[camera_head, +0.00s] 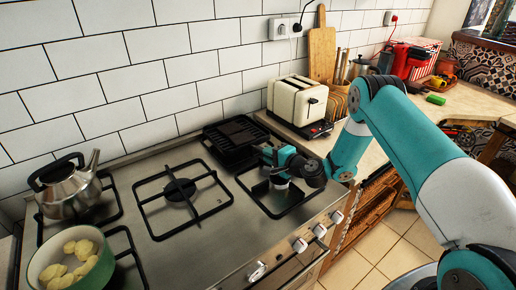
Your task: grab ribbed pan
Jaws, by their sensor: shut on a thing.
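The ribbed pan (236,134) is black and square, with raised ridges across its inside. It sits at the back right of the stove, against the tiled wall side, and looks level. My gripper (267,155) reaches in from the right at the pan's near right side. It is shut on the pan, at what appears to be its handle. The handle itself is mostly hidden by the gripper, and I cannot tell whether the pan is lifted off the burner grate.
A kettle (67,188) and a green pot (44,263) with pale yellow pieces stand on the left burners. The middle burner (180,189) is bare. A cream toaster (297,100) stands just right of the pan, with a cutting board (321,54) behind it.

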